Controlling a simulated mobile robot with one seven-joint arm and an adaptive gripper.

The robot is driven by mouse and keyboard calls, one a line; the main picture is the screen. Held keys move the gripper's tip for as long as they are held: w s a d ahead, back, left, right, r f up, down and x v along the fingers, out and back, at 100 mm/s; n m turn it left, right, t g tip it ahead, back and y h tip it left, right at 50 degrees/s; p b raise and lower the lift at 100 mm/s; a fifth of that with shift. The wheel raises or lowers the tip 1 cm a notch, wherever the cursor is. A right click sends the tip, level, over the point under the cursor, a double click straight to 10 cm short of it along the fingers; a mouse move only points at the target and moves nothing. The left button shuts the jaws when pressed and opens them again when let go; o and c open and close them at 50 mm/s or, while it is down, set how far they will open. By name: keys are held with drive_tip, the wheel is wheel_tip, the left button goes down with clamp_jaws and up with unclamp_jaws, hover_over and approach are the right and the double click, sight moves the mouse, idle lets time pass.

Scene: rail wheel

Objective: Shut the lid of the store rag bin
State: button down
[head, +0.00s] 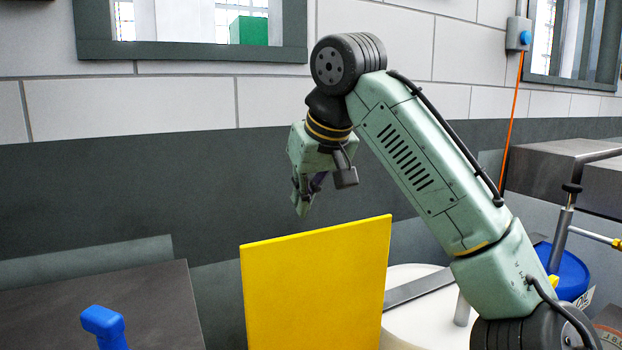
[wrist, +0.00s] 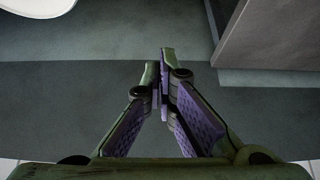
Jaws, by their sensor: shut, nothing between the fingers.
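A flat yellow panel (head: 316,285), which looks like the raised lid of the rag bin, stands upright at the bottom middle of the head view. Its lower part is cut off by the frame, and the bin body is not visible. My gripper (head: 303,205) points down just above the panel's top edge, with a small gap between them in the picture. I cannot tell how far behind the panel it is. In the wrist view my gripper (wrist: 161,68) is shut and empty, its fingertips together. No yellow shows in that view.
A dark bench top (head: 110,310) with a blue-handled item (head: 104,324) is at lower left. A white round top (head: 415,325) and a blue drum (head: 568,270) are at right. The wall (head: 120,190) is behind. Grey floor shows below the fingers.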

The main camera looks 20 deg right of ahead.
drive_tip(key=s+f, duration=0.2)
drive_tip(key=f, duration=0.1)
drive_tip(key=shift+d+f+p, duration=0.2)
drive_tip(key=shift+f+p, duration=0.05)
drive_tip(key=shift+p, duration=0.15)
drive_tip(key=shift+s, duration=0.1)
